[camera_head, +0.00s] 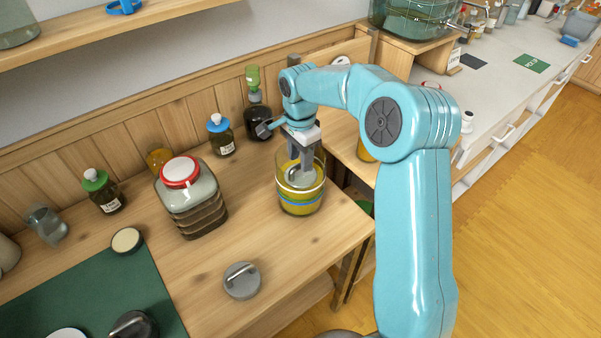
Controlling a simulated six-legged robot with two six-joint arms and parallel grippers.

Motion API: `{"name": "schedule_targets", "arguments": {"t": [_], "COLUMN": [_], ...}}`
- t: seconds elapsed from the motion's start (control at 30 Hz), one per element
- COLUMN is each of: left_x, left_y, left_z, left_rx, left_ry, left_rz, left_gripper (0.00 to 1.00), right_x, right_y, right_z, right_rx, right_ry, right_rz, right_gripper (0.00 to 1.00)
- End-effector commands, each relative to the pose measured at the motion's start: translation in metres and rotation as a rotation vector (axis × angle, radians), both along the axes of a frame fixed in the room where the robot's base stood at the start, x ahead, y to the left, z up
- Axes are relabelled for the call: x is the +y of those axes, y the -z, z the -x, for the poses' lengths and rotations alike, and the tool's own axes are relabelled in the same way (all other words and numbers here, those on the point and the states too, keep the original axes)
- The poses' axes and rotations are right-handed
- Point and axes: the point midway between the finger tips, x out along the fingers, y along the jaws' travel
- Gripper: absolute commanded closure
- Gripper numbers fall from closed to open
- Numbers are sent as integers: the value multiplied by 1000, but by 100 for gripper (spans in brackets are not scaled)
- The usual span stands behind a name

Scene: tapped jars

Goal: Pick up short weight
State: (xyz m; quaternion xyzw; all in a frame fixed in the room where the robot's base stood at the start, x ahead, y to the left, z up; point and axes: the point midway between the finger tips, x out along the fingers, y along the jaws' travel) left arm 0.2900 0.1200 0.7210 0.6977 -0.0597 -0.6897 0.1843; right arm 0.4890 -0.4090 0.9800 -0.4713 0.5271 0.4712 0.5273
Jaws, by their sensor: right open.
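My right gripper (301,170) reaches down from above into a glass jar (300,206) with yellow contents and a blue band. Its jaws are open at a grey round piece (297,182) inside the jar, which the fingers partly hide. I cannot tell whether they touch it. A grey round weight with a bar handle (241,282) lies on the wooden counter, in front of the jar and to its left. Which of the two grey pieces is the short weight I cannot tell. My left gripper is not in view.
A red-lidded square jar (190,207) stands left of the glass jar. Small bottles with a blue cap (221,138) and a green cap (101,192) stand behind. A green mat (95,290) lies at left, with a black-knobbed piece (135,326). The counter's edge is close on the right.

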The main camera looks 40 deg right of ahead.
Motion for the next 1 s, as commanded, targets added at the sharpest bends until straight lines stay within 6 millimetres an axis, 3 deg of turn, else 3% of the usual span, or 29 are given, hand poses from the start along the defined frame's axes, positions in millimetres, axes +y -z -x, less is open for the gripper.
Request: {"name": "schedule_targets", "arguments": {"t": [0.2,0.47,0.57,0.6,0.63,1.0], "left_x": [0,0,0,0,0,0], "left_y": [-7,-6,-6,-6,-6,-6], "left_z": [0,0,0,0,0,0], "left_rx": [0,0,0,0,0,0], "left_ry": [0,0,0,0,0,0], "left_rz": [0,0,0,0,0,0], "left_gripper": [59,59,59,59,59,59], "right_x": [-1,-1,-1,-1,-1,-1], "right_y": [31,36,36,36,36,32], "right_z": [0,0,0,0,0,0], "right_rx": [3,0,0,0,0,-2], "right_ry": [0,0,0,0,0,0], "right_rz": [1,1,1,1,1,1], "right_gripper": [58,58,84,97,100,100]}}
